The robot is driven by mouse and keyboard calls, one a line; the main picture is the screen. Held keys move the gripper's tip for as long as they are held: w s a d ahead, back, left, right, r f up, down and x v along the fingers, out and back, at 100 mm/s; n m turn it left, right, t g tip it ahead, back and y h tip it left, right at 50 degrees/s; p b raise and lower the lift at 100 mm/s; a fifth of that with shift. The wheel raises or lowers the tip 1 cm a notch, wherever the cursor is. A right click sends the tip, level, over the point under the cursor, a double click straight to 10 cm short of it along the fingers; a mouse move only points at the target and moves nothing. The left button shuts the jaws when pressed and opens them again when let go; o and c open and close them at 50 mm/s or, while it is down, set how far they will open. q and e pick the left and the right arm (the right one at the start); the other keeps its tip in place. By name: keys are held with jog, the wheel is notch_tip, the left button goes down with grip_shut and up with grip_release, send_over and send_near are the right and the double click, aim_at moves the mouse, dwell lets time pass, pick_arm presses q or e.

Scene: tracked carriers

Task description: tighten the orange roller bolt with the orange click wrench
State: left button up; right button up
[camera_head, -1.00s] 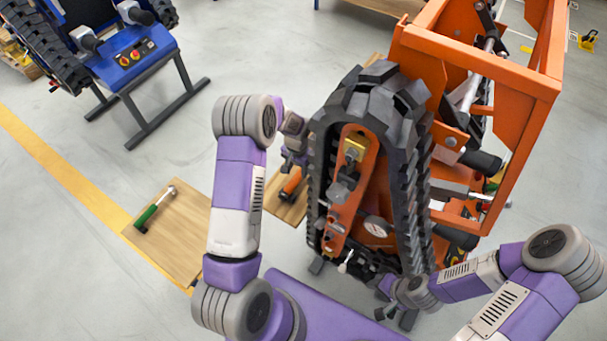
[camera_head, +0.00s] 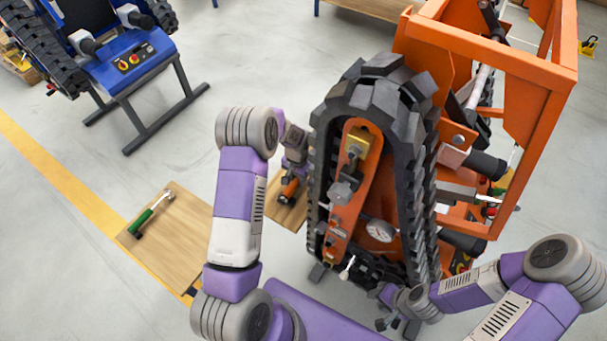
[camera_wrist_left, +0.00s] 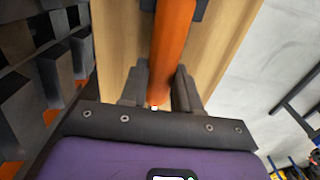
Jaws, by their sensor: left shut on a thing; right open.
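The orange click wrench (camera_head: 288,190) is at a small wooden board left of the orange tracked carrier. My left gripper (camera_head: 292,168) is shut on its orange handle. In the left wrist view the handle (camera_wrist_left: 173,45) runs up from between the fingers (camera_wrist_left: 160,90) over the wood; its head is not clear. The orange carrier's side plate (camera_head: 345,225) sits inside a black track (camera_head: 325,130) and bears a brass-coloured block (camera_head: 357,146) and grey bolt-like parts (camera_head: 341,192). I cannot tell which is the roller bolt. My right gripper (camera_head: 396,324) is open and empty near the track's lower end.
A green-handled tool (camera_head: 150,215) lies on another wooden board (camera_head: 178,250) at left. A blue tracked carrier (camera_head: 130,60) stands at upper left. The orange frame (camera_head: 500,60) rises at right. Grey floor between the carriers is clear.

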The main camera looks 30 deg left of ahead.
pick_arm(q)
jog(key=shift+r, duration=0.15)
grip_shut()
jog(key=shift+r, duration=0.2)
jog(key=shift+r+p, duration=2.05)
jog(key=shift+r, duration=1.2)
jog(key=shift+f, duration=0.1)
